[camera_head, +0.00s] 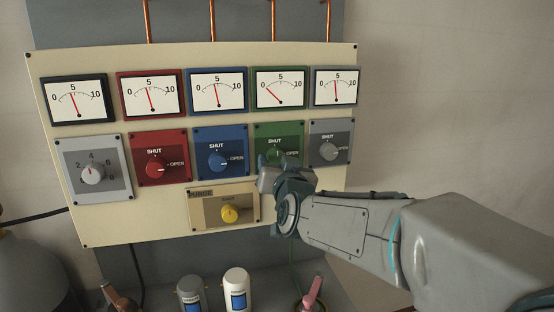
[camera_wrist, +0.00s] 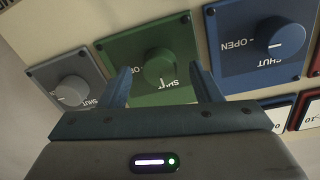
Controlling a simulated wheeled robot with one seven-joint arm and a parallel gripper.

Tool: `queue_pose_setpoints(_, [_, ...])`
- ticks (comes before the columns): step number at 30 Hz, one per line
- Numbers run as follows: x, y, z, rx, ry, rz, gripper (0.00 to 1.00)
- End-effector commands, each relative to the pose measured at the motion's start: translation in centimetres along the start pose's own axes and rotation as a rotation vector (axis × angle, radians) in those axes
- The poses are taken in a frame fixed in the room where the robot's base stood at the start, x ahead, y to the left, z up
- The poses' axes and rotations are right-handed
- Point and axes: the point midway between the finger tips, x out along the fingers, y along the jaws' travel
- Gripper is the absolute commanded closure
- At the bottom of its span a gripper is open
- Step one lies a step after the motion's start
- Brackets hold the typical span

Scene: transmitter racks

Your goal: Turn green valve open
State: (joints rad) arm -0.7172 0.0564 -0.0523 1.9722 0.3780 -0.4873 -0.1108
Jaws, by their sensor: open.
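The green valve is a round green knob (camera_wrist: 160,68) on a green square plate (camera_wrist: 140,50), seen upside down in the wrist view. Its SHUT label shows beside the knob; I cannot clearly tell where its pointer is. My gripper (camera_wrist: 160,74) is open, with one finger on each side of the knob; contact is not clear. In the head view, my gripper (camera_head: 272,172) is in front of the lower part of the green plate (camera_head: 290,132) and hides most of the knob. The green gauge (camera_head: 280,88) above has its needle on the low side.
The blue valve (camera_head: 219,160) and red valve (camera_head: 158,168) are to the left, and the grey valve (camera_head: 329,150) is to the right. The yellow PURGE knob (camera_head: 229,213) is just below left of my gripper. Canisters (camera_head: 237,288) stand below the panel.

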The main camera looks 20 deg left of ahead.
Motion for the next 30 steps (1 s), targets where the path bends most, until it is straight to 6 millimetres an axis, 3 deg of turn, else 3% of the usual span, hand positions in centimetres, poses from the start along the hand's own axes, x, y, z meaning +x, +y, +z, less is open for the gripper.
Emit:
queue_pose_setpoints(6, [1.28,0.04,0.04,0.000,-0.001,0.001,0.42])
queue_pose_setpoints(14, [1.37,0.06,0.05,0.000,0.000,0.001,0.42])
queue_pose_setpoints(15, [1.36,0.06,0.05,0.000,0.000,0.001,0.45])
queue_pose_setpoints(20, [1.35,0.05,0.05,0.000,0.000,0.001,0.87])
queue_pose_setpoints(30, [1.33,0.05,0.16,0.032,-0.001,0.000,0.87])
